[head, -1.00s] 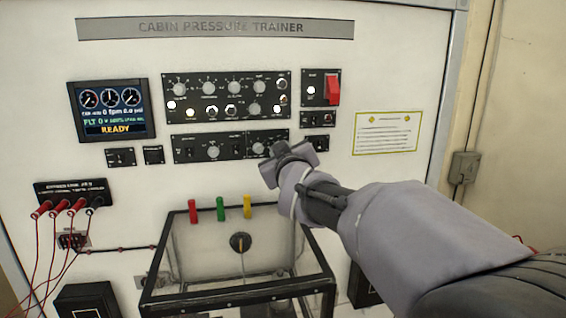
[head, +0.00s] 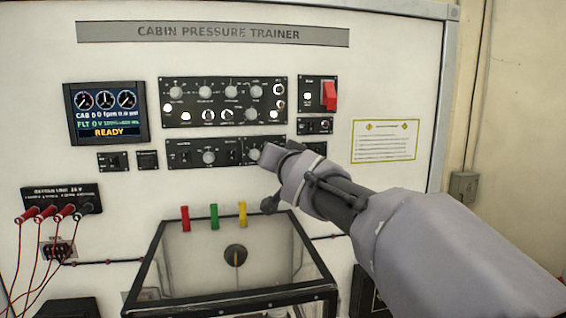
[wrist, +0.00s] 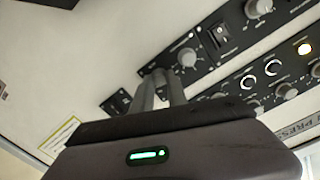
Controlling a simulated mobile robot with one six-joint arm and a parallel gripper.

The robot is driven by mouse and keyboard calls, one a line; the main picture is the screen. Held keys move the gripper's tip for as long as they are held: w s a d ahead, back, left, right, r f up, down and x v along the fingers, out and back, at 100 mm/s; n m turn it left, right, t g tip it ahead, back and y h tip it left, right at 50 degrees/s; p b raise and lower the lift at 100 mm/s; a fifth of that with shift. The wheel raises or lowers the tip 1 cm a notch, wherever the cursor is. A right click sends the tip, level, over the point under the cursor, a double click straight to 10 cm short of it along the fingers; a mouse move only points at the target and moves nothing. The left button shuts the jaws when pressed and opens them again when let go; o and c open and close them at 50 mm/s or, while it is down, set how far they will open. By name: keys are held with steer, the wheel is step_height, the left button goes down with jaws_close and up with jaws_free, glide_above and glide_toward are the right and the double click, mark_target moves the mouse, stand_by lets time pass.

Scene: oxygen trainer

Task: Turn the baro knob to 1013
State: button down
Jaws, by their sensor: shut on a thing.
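My gripper (head: 272,155) is at the right end of the lower black control panel (head: 190,158) in the head view. In the wrist view its two fingers (wrist: 164,84) are close together at that panel's end. They are shut on a small part there, which I take to be the baro knob; the fingers hide it. The labels are too small to read, so the setting cannot be told. A round grey knob (head: 254,154) on the same panel is just left of my gripper, and shows in the wrist view (wrist: 187,57) beside the fingers.
An upper panel (head: 182,83) with several knobs and lit buttons is close above. A red switch cover (head: 330,96) is at the upper right. A screen (head: 106,112) reads READY. A clear box (head: 165,262) with a dark frame juts out below.

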steer(key=shift+m, duration=0.6)
steer(key=shift+m+b, duration=0.3)
steer(key=shift+b, duration=0.05)
steer(key=c, duration=1.3)
jaws_free()
steer(key=v, duration=1.7)
steer(key=shift+s+r+p, duration=0.1)
steer(key=shift+s+p, duration=0.1)
steer(key=shift+p, duration=0.15)
